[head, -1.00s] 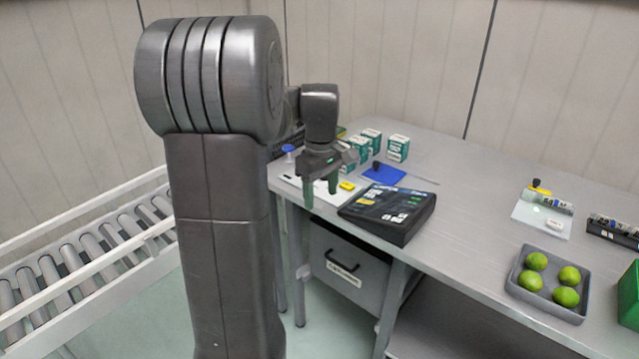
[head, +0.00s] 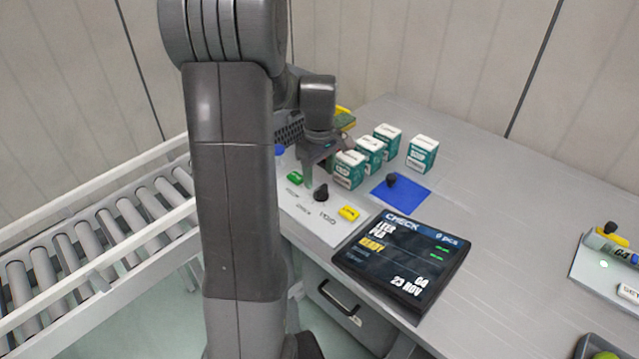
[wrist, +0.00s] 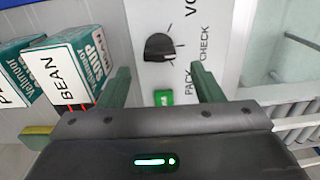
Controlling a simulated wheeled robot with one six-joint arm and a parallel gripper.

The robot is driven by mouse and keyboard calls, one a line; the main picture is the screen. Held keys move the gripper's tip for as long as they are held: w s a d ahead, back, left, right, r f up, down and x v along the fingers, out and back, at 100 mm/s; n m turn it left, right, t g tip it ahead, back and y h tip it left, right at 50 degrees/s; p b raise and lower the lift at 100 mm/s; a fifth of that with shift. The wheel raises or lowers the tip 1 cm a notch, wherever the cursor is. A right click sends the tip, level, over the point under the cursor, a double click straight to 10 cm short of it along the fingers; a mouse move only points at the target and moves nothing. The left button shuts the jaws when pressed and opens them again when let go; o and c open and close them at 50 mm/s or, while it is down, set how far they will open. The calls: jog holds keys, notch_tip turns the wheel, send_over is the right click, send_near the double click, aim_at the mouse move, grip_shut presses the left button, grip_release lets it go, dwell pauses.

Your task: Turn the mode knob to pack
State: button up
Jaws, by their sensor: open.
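The mode knob (head: 321,192) is black and stands on a white control panel (head: 322,228) at the table's left front. In the wrist view the knob (wrist: 158,47) shows beyond my fingertips, with the words PACK, CHECK and a cut-off third label beside it. Which mark its pointer meets is hard to tell. My gripper (head: 318,170) is open and empty, behind the knob in the head view. In the wrist view its green fingers (wrist: 163,84) are spread either side of the green button (wrist: 163,97), apart from the knob.
A yellow button (head: 349,213) sits right of the knob. A dark display (head: 402,262) reads CHECK at its top. Several green-and-white boxes (head: 348,170) stand close beside my gripper. A blue mat (head: 402,194) lies behind the display. A roller conveyor (head: 90,250) runs at left.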

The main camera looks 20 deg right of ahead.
aim_at(322, 186)
jog(key=shift+f, duration=2.05)
jog(key=c, duration=1)
jog(key=shift+m, duration=0.4)
jog(key=m, duration=0.5)
jog(key=shift+d+m, duration=0.15)
jog(key=shift+m, duration=0.15)
jog(key=m, duration=0.5)
jog(key=shift+d+m, duration=0.1)
jog(key=shift+m, duration=0.2)
